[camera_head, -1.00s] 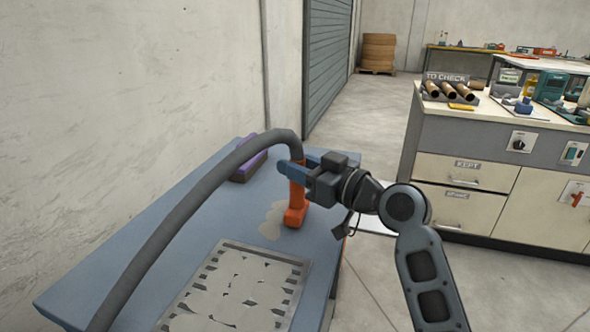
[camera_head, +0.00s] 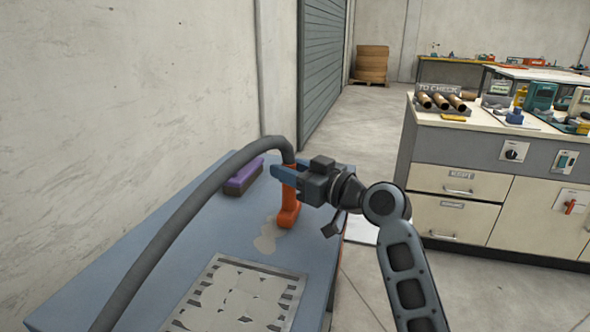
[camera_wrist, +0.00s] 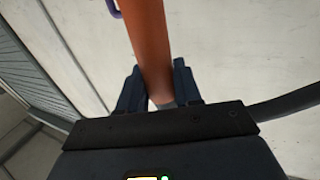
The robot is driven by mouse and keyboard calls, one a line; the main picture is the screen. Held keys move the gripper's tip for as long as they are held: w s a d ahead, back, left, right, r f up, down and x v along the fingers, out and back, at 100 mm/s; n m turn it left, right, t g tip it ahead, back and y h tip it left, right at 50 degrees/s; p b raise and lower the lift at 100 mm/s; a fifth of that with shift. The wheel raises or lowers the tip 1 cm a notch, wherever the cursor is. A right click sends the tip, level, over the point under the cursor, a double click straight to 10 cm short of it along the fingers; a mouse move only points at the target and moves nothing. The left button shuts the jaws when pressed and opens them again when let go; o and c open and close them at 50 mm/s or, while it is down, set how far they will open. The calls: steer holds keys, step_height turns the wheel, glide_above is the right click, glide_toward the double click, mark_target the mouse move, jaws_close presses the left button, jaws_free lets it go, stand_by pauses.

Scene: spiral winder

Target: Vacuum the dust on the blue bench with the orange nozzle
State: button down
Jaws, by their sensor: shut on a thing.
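The orange nozzle (camera_head: 289,207) stands upright on the blue bench (camera_head: 205,227), with a grey hose (camera_head: 180,215) arching from its top toward the lower left. My gripper (camera_head: 286,174) is shut on the upper part of the nozzle. In the wrist view the nozzle (camera_wrist: 149,40) runs between the two dark fingers (camera_wrist: 160,90). A pale dust patch (camera_head: 266,238) lies on the bench just left of the nozzle's foot. The foot looks at or very near the bench surface; whether it touches I cannot tell.
A perforated metal plate (camera_head: 240,296) with pale patches lies at the bench's near end. A purple-topped brush or block (camera_head: 243,177) lies near the wall. A drawer cabinet (camera_head: 475,190) with pipes stands to the right across open floor.

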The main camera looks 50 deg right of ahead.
steer(key=shift+a+p, duration=1.1)
steer(key=shift+a, duration=3.35)
steer(key=shift+s+d+r+p, duration=0.1)
steer(key=shift+s+r+p, duration=0.05)
steer(key=shift+r+p, duration=0.95)
steer(key=shift+s+r+p, duration=0.15)
steer(key=shift+r+p, duration=0.65)
steer(key=shift+r, duration=0.55)
